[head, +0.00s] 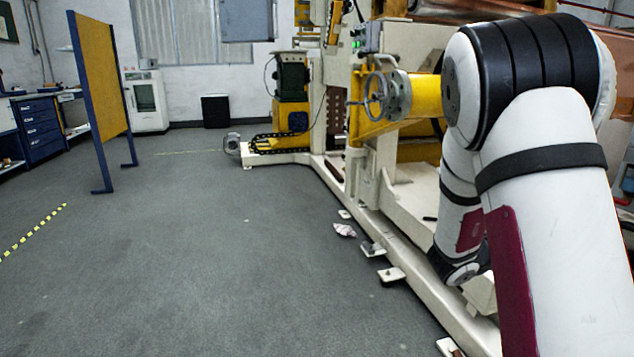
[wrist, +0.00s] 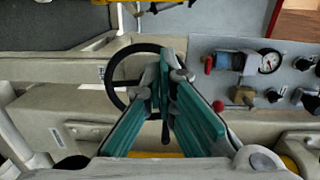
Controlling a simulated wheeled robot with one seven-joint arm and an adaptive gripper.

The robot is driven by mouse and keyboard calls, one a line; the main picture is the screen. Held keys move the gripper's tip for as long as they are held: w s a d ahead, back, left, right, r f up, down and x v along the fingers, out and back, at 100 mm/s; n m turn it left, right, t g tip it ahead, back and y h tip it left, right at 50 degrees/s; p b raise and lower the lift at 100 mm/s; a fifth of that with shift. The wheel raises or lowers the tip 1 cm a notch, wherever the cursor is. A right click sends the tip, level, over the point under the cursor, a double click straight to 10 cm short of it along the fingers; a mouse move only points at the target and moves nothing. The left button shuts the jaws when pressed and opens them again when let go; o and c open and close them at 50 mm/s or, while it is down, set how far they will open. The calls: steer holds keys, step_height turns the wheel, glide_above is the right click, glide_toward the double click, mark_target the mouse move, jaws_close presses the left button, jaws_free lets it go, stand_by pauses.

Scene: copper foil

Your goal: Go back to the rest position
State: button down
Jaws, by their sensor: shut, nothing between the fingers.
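My gripper (wrist: 173,75) shows in the wrist view with its two green-padded fingers drawn together at the tips. It is shut and I see nothing held between the fingers. A black handwheel (wrist: 108,78) shows behind the left finger and is partly covered by it; I cannot tell the distance between them. In the head view my white and black arm fills the right side, bent over beside the machine, and my gripper is not visible there.
A grey panel (wrist: 238,78) with a pressure gauge (wrist: 268,61) and knobs lies right of the fingers. The large cream machine (head: 416,235) runs along my right, with a grey handwheel (head: 376,97). A yellow board (head: 98,75) stands at left. The grey floor (head: 200,260) between is mostly clear.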

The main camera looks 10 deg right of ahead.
steer(key=w+a+r+n+t+y, duration=0.1)
steer(key=w+a+n+t+y, duration=0.7)
steer(key=a, duration=0.4)
steer(key=s+a+r+n+y, duration=0.2)
steer(key=s+a+n+y, duration=0.15)
steer(key=a+n, duration=0.4)
steer(key=s+a+r+n+y, duration=0.15)
steer(key=a+n+y, duration=0.3)
steer(key=a, duration=0.55)
steer(key=s+a+n+g+y, duration=0.35)
steer(key=s+a+n, duration=0.4)
steer(key=s, duration=0.45)
steer(key=s+f+n+g+h+p, duration=0.15)
steer(key=s+n+g, duration=0.5)
steer(key=s, duration=1.45)
step_height(320, 180, up, 40)
steer(key=t+p, duration=0.4)
steer(key=p, duration=3.3)
steer(key=shift+d+h+p, duration=0.35)
steer(key=shift+h+p, duration=0.05)
